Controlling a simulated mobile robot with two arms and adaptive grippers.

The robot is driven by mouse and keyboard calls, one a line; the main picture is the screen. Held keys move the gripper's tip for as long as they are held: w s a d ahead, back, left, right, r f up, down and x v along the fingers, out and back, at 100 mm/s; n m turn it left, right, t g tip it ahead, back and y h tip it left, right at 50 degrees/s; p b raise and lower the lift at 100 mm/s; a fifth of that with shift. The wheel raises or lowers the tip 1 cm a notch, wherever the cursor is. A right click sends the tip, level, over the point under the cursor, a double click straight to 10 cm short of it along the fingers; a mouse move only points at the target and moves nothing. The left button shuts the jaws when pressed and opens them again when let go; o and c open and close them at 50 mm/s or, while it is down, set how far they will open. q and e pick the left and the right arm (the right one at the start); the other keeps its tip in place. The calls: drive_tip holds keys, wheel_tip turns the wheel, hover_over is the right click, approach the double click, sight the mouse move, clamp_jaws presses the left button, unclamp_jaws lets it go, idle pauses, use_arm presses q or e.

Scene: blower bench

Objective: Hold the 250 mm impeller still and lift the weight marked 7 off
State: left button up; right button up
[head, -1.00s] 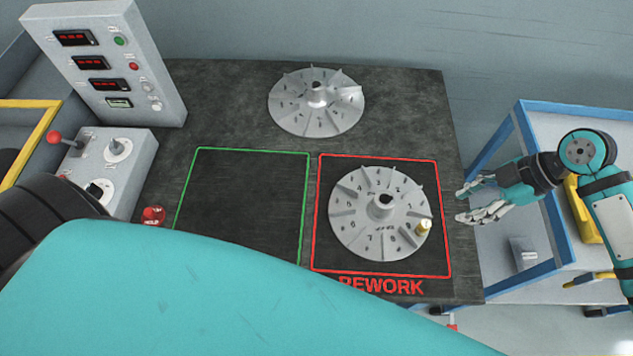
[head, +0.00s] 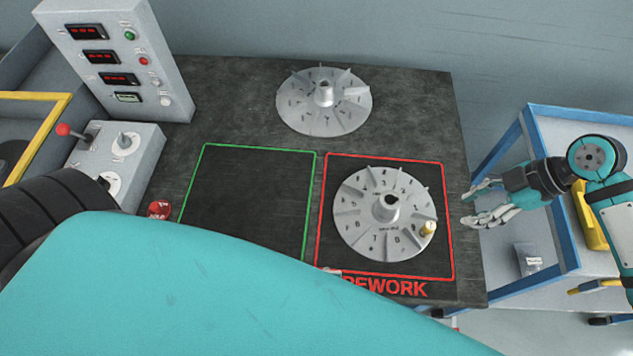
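A grey bladed impeller (head: 375,240) lies flat inside the red REWORK outline, with numbers around its face. A small brass-coloured weight (head: 428,228) sits near its right rim; its marking is too small to read. A second grey impeller (head: 309,113) lies at the back of the bench and shows no weight. I cannot read which one is 250 mm. My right gripper (head: 475,204) is open and empty, just right of the bench edge and apart from the front impeller. My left arm crosses the foreground; only a small pale tip (head: 331,271), possibly my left gripper, shows above it.
The green-outlined square (head: 247,200) is empty. A control panel (head: 115,65) and a lever box (head: 115,160) stand at the left, with a red button (head: 159,209) nearby. A blue-framed cart (head: 563,245) with a yellow item (head: 590,218) stands right of the bench.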

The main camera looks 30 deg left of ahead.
use_arm(q)
wheel_tip(320, 180, up, 4)
drive_tip(key=w+m+g+h, duration=0.1)
drive_tip(key=w+g, duration=0.1)
drive_tip(key=w, duration=0.1)
drive_tip(key=m+t+y, duration=0.1)
drive_tip(key=m+y, duration=0.5)
drive_tip(key=y, duration=0.1)
approach(390, 204)
drive_tip(key=s+a+r, duration=0.4)
drive_tip(key=a+r, duration=0.2)
drive_tip(key=a, duration=0.1)
drive_tip(key=x, duration=1.7)
drive_tip(key=shift+d+f, duration=0.1)
drive_tip(key=shift+d, duration=0.15)
clamp_jaws()
drive_tip(key=shift+f, duration=0.1)
drive_tip(key=shift+s+p, duration=0.1)
drive_tip(key=shift+p, duration=0.3)
